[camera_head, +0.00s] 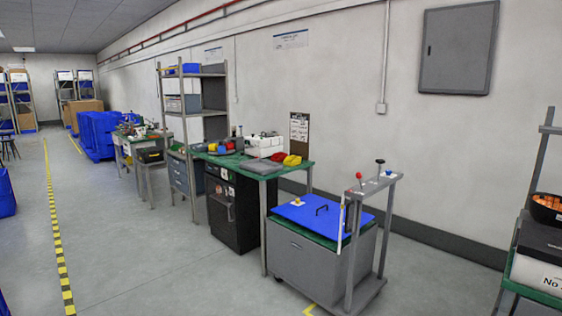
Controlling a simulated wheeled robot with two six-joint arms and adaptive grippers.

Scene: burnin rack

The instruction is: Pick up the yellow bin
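A small yellow object (292,160), which looks like a bin, sits on the green-topped workbench (304,166) near its back right corner. It is small in the picture, and its inside cannot be made out. A red object (278,157) of similar size is right beside it on the left. Neither of my grippers shows in the head view.
A grey wheeled cart (312,262) with a blue top and upright posts stands in front of the bench's right end. A black cabinet (228,212) is under the bench. A rack (530,230) stands at the far right.

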